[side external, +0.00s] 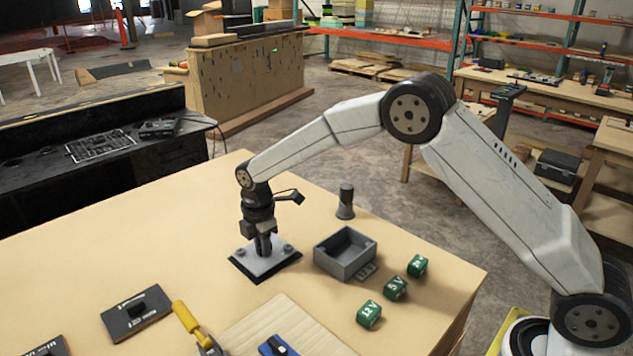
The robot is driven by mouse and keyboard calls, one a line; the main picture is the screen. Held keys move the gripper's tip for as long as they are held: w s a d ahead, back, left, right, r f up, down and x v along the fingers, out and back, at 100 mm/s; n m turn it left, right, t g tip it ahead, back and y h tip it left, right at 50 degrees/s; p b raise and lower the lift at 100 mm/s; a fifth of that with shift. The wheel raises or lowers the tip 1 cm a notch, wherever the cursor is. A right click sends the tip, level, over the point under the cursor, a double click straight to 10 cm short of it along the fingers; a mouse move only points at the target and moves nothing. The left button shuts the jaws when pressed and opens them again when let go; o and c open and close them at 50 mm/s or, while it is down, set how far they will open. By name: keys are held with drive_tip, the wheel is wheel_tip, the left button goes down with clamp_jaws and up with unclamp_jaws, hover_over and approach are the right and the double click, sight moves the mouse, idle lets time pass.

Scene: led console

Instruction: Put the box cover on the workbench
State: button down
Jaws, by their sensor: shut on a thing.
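The box cover (282,258) is a flat grey plate with small raised knobs and a dark lower edge. It lies level at the middle of the workbench (215,215), left of the open box. My gripper (263,246) points straight down over its middle and is shut on it. The fingers hide the part they grip. I cannot tell whether the cover touches the bench or sits just above it. The grey box (345,266) stands open on the bench, and its inside looks empty.
Several green blocks, one marked 12V (369,314), lie right of the box. A dark cylinder (345,203) stands behind it. Dark labelled plates (136,313), a yellow-handled tool (187,318) and a wooden board (250,325) are at the front. The bench's left part is clear.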

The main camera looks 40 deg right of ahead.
drive_tip(key=c, duration=0.6)
unclamp_jaws()
drive_tip(key=shift+f, duration=0.1)
wheel_tip(320, 180, up, 12)
drive_tip(key=shift+r, duration=0.15)
idle(0.6)
